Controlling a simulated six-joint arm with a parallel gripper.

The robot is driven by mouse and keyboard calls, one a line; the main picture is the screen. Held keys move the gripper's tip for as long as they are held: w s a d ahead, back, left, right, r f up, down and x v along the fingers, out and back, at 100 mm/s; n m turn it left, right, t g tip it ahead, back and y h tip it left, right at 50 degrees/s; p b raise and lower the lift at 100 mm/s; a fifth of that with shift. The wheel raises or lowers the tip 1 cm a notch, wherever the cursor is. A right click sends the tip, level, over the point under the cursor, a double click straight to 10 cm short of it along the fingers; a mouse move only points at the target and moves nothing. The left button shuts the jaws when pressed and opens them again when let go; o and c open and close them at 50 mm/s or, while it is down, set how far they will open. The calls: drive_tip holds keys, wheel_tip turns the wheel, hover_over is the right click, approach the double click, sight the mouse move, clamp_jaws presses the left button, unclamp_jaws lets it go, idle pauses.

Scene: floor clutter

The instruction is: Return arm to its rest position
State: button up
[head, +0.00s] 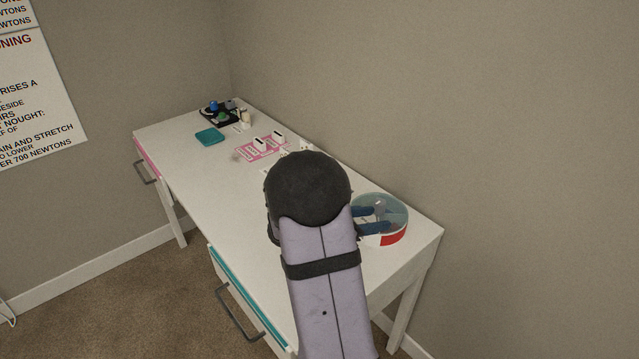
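My arm rises from the bottom of the head view and reaches over the white desk (185,142). Its lilac link ends in a dark round joint above the middle of the desk. My gripper is not visible; the joint and link hide whatever lies beyond them. I cannot tell whether it holds anything.
A round clear-topped container (394,238) with a red and white side sits right of my arm. A pink tray (262,149), a teal item (209,137) and a dark tray (222,119) with small objects lie farther back. Walls border the desk behind and right.

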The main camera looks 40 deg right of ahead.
drive_tip(key=shift+a, duration=0.1)
drive_tip(key=s+a+r+m+y+p, duration=0.2)
drive_tip(key=a+m+y+p, duration=0.2)
drive_tip(key=a, duration=0.8)
drive_tip(key=s+a+r+m+t+y+p, duration=0.1)
drive_tip(key=s+a+r+m+y+p, duration=0.2)
drive_tip(key=a, duration=0.9)
drive_tip(key=s+a+r+m+y+p, duration=0.3)
drive_tip(key=a+m+y+p, duration=0.3)
drive_tip(key=a+m, duration=0.3)
drive_tip(key=a+p, duration=0.1)
drive_tip(key=a, duration=0.3)
drive_tip(key=shift+m+t, duration=0.3)
wheel_tip(320, 180, down, 16)
drive_tip(key=b, duration=1.5)
drive_tip(key=shift+b, duration=0.3)
drive_tip(key=shift+o, duration=0.6)
